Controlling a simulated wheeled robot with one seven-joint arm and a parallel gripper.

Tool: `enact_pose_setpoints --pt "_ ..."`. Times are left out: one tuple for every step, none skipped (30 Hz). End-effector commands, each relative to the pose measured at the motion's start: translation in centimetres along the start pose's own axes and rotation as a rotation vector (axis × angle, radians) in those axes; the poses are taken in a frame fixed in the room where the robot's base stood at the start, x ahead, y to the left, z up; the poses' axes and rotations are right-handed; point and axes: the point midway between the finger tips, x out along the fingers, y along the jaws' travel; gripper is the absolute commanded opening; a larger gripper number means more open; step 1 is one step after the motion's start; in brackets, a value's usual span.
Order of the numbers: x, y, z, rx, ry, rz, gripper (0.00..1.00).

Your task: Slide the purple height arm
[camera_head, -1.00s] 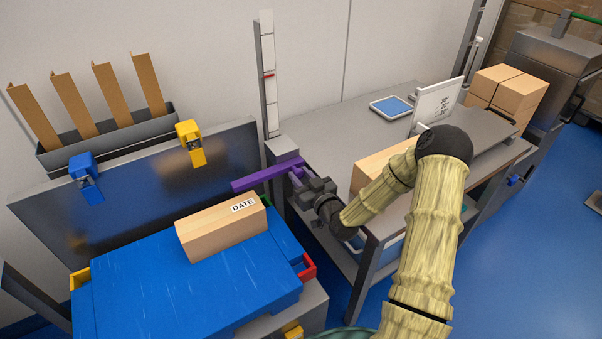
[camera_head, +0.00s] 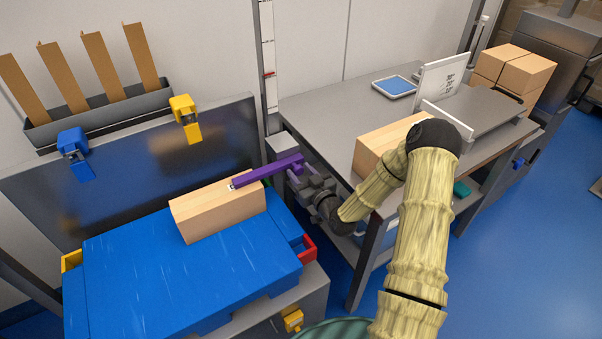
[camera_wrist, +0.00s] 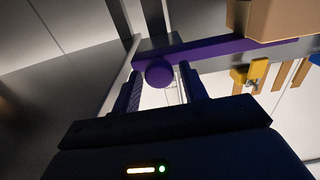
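The purple height arm (camera_head: 268,172) reaches left from beside the upright scale post. Its far end lies over the top of the cardboard box (camera_head: 215,215) and covers the label; I cannot tell whether it touches. In the wrist view the purple arm (camera_wrist: 230,49) runs across the top, with a round purple knob (camera_wrist: 159,75) facing me. My gripper (camera_head: 300,175) is at the arm's right end. In the wrist view my gripper (camera_wrist: 160,80) has its fingers either side of the knob, with a visible gap on each side.
The scale post (camera_head: 267,70) carries a red mark. The box stands on a blue tub lid (camera_head: 190,275). A grey table (camera_head: 325,115) at right holds another carton (camera_head: 385,145). A metal panel (camera_head: 130,155) with yellow and blue latches stands behind the tub.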

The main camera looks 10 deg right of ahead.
Motion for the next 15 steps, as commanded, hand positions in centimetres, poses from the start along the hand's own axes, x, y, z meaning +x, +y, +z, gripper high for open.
enact_pose_setpoints --pt "0.0 0.0 0.0 0.000 0.000 0.000 0.51" --pt "0.0 0.0 0.0 0.000 0.000 0.000 0.51" --pt "0.0 0.0 0.0 0.000 0.001 0.000 0.51" --pt "0.0 0.0 0.0 0.000 0.001 0.000 0.51" --pt "0.0 0.0 0.0 0.000 0.001 0.001 0.51" --pt "0.0 0.0 0.0 0.000 0.001 0.001 0.51" --pt "0.0 0.0 0.0 0.000 0.001 0.001 0.51" --pt "0.0 0.0 -0.1 0.000 0.001 0.001 0.51" --pt "0.0 0.0 -0.1 0.000 0.002 0.001 0.51" --pt "-0.1 0.0 -0.1 0.000 0.001 0.001 0.51" --pt "-0.2 0.0 -0.1 0.000 0.001 0.001 0.51" --pt "-0.4 0.0 -0.1 0.000 0.001 0.001 0.51" --pt "-0.7 0.1 -0.1 0.000 0.001 0.001 0.51" --pt "-0.9 0.1 -0.1 -0.001 0.001 0.001 0.51" --pt "-1.4 0.1 0.0 0.000 0.000 0.002 0.51"
